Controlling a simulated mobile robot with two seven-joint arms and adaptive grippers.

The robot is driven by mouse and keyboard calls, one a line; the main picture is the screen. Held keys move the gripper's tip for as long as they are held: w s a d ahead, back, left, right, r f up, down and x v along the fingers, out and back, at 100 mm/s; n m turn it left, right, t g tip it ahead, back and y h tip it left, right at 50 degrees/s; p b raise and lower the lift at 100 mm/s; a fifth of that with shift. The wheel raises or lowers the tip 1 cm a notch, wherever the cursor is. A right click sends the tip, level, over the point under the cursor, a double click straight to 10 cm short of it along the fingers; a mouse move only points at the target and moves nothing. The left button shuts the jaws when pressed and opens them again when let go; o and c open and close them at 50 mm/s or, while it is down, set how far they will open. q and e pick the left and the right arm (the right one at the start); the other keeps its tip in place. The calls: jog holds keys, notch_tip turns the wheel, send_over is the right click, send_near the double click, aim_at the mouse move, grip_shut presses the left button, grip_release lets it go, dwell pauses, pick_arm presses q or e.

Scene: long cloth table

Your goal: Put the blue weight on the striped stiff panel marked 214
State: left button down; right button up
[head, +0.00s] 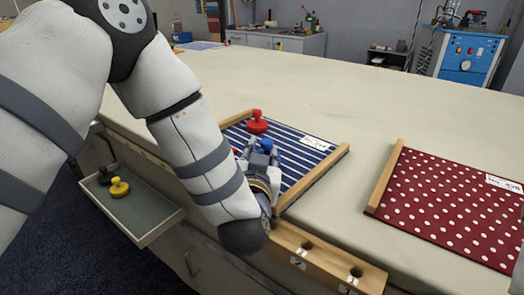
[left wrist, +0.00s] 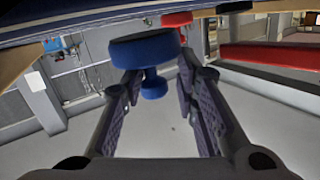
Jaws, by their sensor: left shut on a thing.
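The striped stiff panel (head: 300,164) is navy with white lines and lies on the table, with wooden bars along two edges and a white label (head: 314,143) too small to read surely. The blue weight (head: 266,145) shows over the panel at my left gripper (head: 258,160). In the left wrist view the blue weight (left wrist: 146,50), a broad disc with a small knob, is between the fingers of my left gripper (left wrist: 157,82), which is shut on it. I cannot tell whether its base touches the panel. My right gripper is not in view.
A red weight (head: 257,122) stands on the striped panel's far part. A dotted red panel (head: 450,205) lies to the right. A wooden block with numbered holes (head: 325,262) is at the table's front edge. A tray (head: 145,212) at left holds yellow (head: 119,187) and black (head: 104,176) weights.

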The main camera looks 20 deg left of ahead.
pick_arm(q)
jog(key=shift+w+f, duration=0.1)
jog(key=shift+f, duration=0.4)
jog(key=c, duration=1.2)
grip_release()
jog(key=shift+s+f, duration=0.2)
jog(key=shift+c, duration=0.2)
jog(key=shift+f, duration=0.2)
jog(key=shift+r, duration=0.1)
jog(key=shift+w+r, duration=0.1)
jog(key=shift+r, duration=0.25)
jog(key=v, duration=0.8)
jog(key=r+v, duration=0.1)
jog(key=v, duration=0.3)
jog(key=shift+a+r, duration=0.1)
